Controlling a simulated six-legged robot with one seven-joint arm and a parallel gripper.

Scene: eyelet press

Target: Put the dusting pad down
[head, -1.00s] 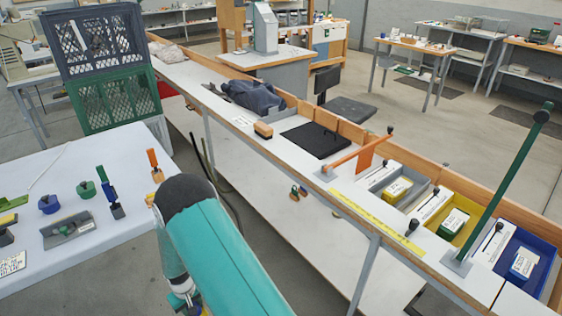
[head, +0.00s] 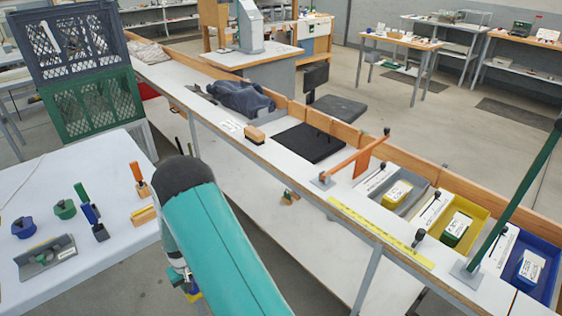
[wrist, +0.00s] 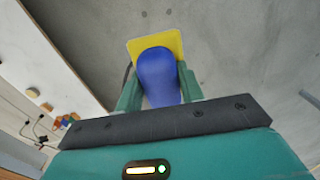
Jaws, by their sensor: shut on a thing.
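The dusting pad has a rounded blue handle (wrist: 158,78) and a flat yellow pad (wrist: 174,42) in the wrist view. My gripper (wrist: 157,88) is shut on the blue handle, one green finger on each side. The yellow pad points away from the gripper over grey floor. In the head view my gripper (head: 182,282) is low beside my arm, mostly hidden, with a bit of yellow below it. It is in the gap between the white table (head: 40,185) and the long bench (head: 215,105).
The bench holds a black mat (head: 296,148), a wooden brush (head: 254,135), a dark cloth (head: 240,97), an orange arm on a post (head: 350,163), a yellow ruler (head: 375,228) and several trays. The table holds blue and green pots and a grey holder (head: 45,258). Crates (head: 95,105) stand behind it.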

